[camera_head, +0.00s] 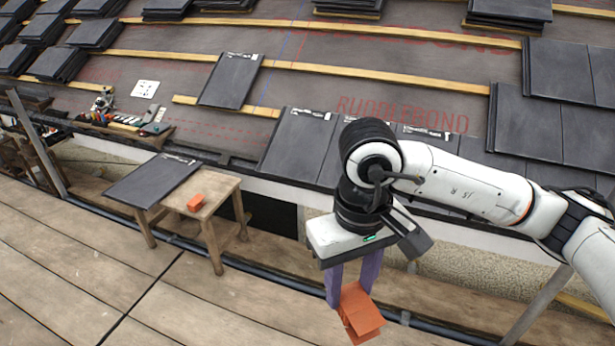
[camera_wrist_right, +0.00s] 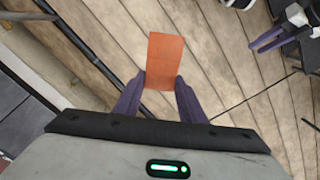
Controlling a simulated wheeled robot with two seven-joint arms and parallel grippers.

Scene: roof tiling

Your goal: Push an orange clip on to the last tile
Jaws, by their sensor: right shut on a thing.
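My right gripper (camera_head: 352,278) is shut on an orange clip (camera_head: 362,318), a bent flat piece held out over the walkway, away from the roof. The right wrist view shows the clip (camera_wrist_right: 165,60) between the two purple fingers (camera_wrist_right: 160,88). My left gripper (camera_wrist_right: 268,40) shows only in the right wrist view, at the top right, with its fingers apart and nothing seen between them. Dark tiles lie along the roof's lower edge; the leftmost of that row (camera_head: 297,140) has its left side bare. My right arm hides part of this row.
A single tile (camera_head: 230,81) lies higher on the roof by the battens (camera_head: 330,71). Tools lie on a board (camera_head: 125,122) at left. The plank walkway (camera_head: 90,270) is clear.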

